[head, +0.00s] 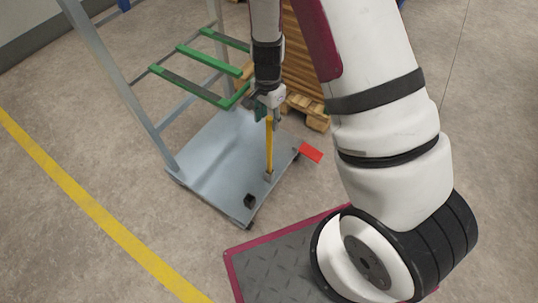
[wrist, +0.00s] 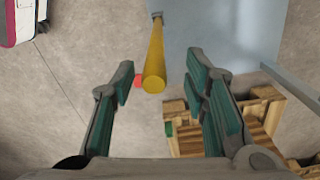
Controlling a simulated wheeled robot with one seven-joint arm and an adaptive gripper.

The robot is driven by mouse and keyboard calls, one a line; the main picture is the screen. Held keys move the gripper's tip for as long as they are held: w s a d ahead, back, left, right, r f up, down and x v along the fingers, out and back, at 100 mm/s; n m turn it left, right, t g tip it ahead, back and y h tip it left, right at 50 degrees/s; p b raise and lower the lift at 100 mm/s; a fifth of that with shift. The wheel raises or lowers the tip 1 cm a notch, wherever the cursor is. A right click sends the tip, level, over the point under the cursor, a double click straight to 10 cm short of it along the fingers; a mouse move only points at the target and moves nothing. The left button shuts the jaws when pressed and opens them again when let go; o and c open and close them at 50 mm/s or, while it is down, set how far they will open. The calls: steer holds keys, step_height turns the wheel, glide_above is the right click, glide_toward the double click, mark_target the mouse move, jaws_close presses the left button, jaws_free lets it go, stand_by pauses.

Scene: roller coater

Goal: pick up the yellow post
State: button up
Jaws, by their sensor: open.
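The yellow post (head: 269,148) stands upright near the right edge of a grey cart platform (head: 215,160) in the head view. In the wrist view the post (wrist: 155,62) runs from the top of the picture down to its round end, which shows between my fingers. My gripper (head: 268,108) is above the post, pointing down, with its tips at about the post's top. In the wrist view my gripper (wrist: 165,92) is open, with one green-padded finger on each side. I see a gap between the post and each finger. Nothing is held.
The cart has a grey frame with green bars (head: 200,87) to the left of my gripper. A wooden pallet stack (head: 305,105) stands behind it. A red piece (head: 311,152) lies beside the platform. A yellow floor line (head: 85,200) crosses clear floor at left.

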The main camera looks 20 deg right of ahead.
mark_target(269, 129)
steer(key=shift+s+d+f+b, duration=0.15)
steer(key=shift+f+b, duration=0.55)
steer(key=shift+f, duration=0.7)
steer(key=shift+s+f+b, duration=0.1)
steer(key=shift+f+b, duration=0.55)
steer(key=shift+f, duration=0.7)
steer(key=shift+r, duration=0.1)
steer(key=shift+c, duration=0.2)
jaws_close()
